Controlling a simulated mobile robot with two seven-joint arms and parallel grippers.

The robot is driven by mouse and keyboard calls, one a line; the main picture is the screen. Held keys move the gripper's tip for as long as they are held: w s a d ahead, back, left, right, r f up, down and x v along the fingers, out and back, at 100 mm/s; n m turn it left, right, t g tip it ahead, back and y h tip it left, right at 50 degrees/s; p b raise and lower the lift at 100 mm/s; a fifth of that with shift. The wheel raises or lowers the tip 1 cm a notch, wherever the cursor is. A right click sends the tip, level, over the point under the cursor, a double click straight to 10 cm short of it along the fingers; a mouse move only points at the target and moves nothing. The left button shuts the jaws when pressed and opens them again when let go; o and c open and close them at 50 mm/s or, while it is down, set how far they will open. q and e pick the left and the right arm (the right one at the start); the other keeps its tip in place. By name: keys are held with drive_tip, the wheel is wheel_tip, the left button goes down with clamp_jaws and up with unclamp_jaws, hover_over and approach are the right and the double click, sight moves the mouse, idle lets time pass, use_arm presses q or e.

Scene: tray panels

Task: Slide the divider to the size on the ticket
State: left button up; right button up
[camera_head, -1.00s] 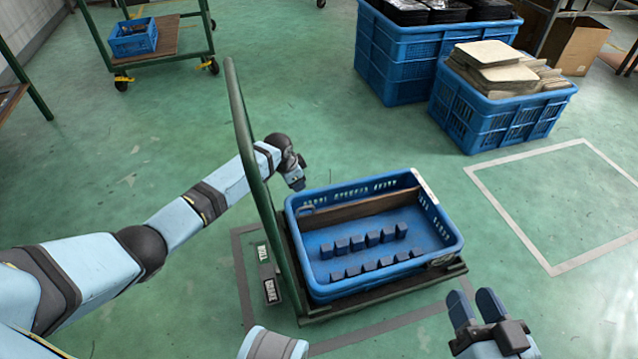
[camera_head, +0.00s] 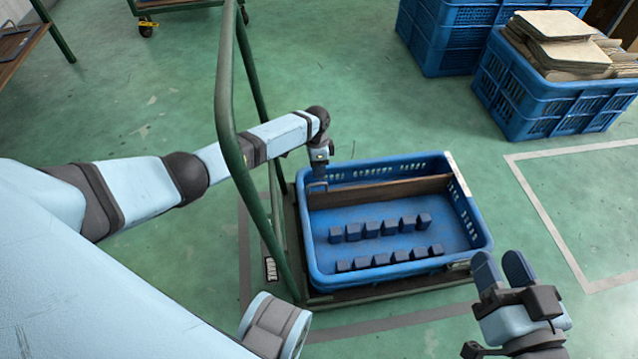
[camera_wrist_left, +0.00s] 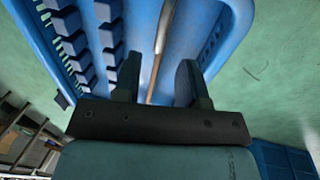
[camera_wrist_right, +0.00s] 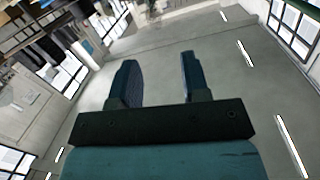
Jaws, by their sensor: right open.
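The brown divider (camera_head: 380,193) stands across the blue tray (camera_head: 488,235), near its far wall. It also shows in the left wrist view (camera_wrist_left: 160,40). Notched blue blocks (camera_head: 380,228) stand in two rows on the tray's floor, on the near side. My left gripper (camera_head: 318,182) is over the divider's left end. In the left wrist view, its fingers (camera_wrist_left: 157,78) are apart, with the divider's edge running between them; contact is not clear. My right gripper (camera_head: 498,262) is open and empty, beside the tray's near right corner. A white label (camera_head: 455,166) is on the right rim, unreadable.
The tray sits on a cart with a green tube handle (camera_head: 228,110) at its left, close to my left arm. A label (camera_head: 270,269) lies near the cart's left edge. Blue crates (camera_head: 545,108) stand far right. Floor inside the taped outline (camera_head: 590,215) is clear.

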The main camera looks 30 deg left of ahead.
use_arm(q)
drive_tip(key=f, duration=0.1)
drive_tip(key=f+b, duration=0.1)
drive_tip(key=f, duration=0.3)
drive_tip(key=shift+s+d+b, duration=0.3)
drive_tip(key=shift+s+b, duration=0.05)
drive_tip(key=shift+b, duration=0.05)
drive_tip(key=shift+f, duration=0.1)
use_arm(e)
drive_tip(key=shift+w+d+r+n+t, duration=0.1)
drive_tip(key=shift+w+d+n+t, duration=0.15)
drive_tip(key=shift+w+n, duration=0.2)
drive_tip(key=shift+w+d+r+n+t, duration=0.1)
drive_tip(key=shift+w+d+n+t, duration=0.15)
drive_tip(key=shift+w+n, duration=0.15)
use_arm(q)
clamp_jaws()
use_arm(e)
drive_tip(key=shift+s+r, duration=0.1)
drive_tip(key=shift+r, duration=0.05)
